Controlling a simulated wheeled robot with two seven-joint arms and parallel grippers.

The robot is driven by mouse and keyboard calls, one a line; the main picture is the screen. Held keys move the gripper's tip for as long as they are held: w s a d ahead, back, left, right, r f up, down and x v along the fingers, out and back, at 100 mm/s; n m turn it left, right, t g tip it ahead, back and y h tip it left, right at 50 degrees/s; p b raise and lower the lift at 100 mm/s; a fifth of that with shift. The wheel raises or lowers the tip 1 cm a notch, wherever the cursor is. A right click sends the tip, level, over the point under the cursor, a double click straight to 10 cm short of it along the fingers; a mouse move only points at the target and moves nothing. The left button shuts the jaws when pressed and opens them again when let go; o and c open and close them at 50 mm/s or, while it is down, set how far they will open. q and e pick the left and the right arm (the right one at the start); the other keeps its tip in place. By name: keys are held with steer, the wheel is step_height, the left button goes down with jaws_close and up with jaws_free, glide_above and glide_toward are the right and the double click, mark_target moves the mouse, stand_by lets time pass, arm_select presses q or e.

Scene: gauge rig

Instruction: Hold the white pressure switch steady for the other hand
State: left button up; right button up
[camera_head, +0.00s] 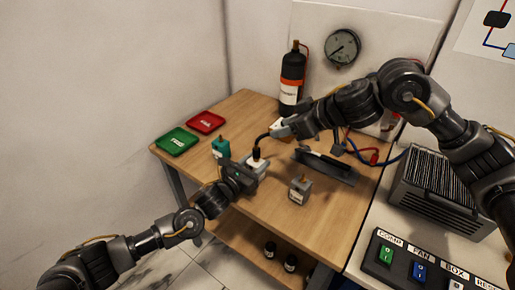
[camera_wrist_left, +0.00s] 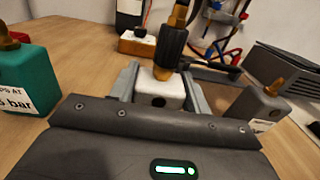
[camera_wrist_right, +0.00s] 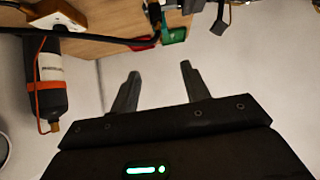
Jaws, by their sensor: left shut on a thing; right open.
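The white pressure switch (camera_head: 257,166) is between the fingers of my left gripper (camera_head: 252,168), which is shut on it above the wooden table. In the left wrist view the white switch (camera_wrist_left: 160,90) sits upright between both fingers. A black hose end with a brass fitting (camera_wrist_left: 173,40) stands at its top; I cannot tell if it is fully joined. My right gripper (camera_head: 273,130) is above and behind the switch, apart from it. In the right wrist view its two fingers (camera_wrist_right: 160,82) are spread with nothing between them.
A green block (camera_head: 220,148) and a grey block (camera_head: 299,190) flank the left gripper. Green (camera_head: 177,141) and red (camera_head: 206,122) trays lie at the left. A black bottle (camera_head: 292,75), a gauge (camera_head: 342,47) and a dark stand (camera_head: 326,167) are behind. The table's front is clear.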

steer(key=a+r+n, duration=0.1)
steer(key=a+r, duration=0.2)
steer(key=a, duration=0.2)
steer(key=n+g+h, duration=0.3)
steer(key=n+h, duration=0.5)
steer(key=n, duration=1.4)
glide_above(257, 145)
step_height(257, 145, down, 4)
steer(key=shift+r, duration=0.1)
steer(key=f+n+g, duration=0.1)
steer(key=f+n, duration=0.5)
steer(key=f+n+g+y, duration=0.1)
steer(key=f+n, duration=0.5)
steer(key=shift+w+a, duration=0.15)
steer(key=shift+w, duration=0.05)
steer(key=shift+c, duration=0.2)
